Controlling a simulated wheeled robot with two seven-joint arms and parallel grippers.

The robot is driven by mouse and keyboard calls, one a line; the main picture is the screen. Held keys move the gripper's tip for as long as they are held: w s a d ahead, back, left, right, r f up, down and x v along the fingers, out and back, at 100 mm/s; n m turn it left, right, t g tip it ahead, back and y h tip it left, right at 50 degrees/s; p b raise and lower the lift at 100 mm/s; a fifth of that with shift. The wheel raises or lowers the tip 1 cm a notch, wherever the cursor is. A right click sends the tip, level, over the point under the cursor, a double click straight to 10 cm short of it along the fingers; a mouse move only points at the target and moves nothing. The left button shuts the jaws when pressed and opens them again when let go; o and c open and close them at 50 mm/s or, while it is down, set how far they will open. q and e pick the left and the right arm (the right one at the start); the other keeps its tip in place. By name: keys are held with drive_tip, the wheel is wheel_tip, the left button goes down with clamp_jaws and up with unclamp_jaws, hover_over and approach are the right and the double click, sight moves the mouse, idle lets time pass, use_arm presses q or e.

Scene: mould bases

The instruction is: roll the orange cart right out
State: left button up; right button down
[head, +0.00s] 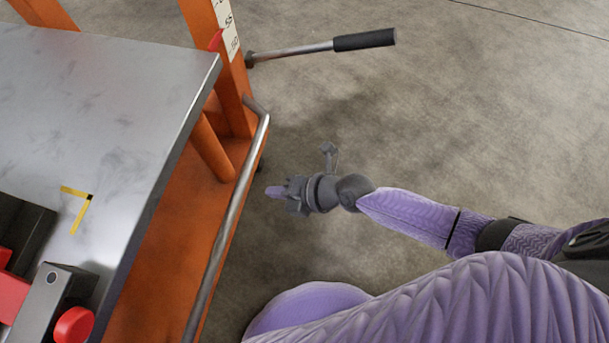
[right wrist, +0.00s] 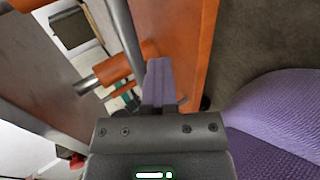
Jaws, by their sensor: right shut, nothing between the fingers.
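The orange cart (head: 165,250) stands at the left of the head view, with orange posts and a grey metal top (head: 100,110). A round steel bar (head: 235,210) runs along its near right side. In the right wrist view, orange cart parts (right wrist: 180,40) and a grey bar (right wrist: 124,35) show beyond the fingers. My right gripper (head: 274,191) is shut and empty, just right of the steel bar, with a small gap seen between them in the head view. Its purple fingers are together in the right wrist view (right wrist: 159,82). My left gripper is out of view.
A lever with a black grip (head: 365,39) sticks out rightward from the orange post. A dark block with a red knob (head: 74,324) sits on the metal top, near a yellow corner mark (head: 80,212). Concrete floor (head: 450,120) to the right is clear.

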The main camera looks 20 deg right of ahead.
drive_tip(key=s+d, duration=0.1)
drive_tip(key=d, duration=0.1)
drive_tip(key=s+d, duration=0.2)
drive_tip(key=shift+s+d, duration=0.1)
idle(0.6)
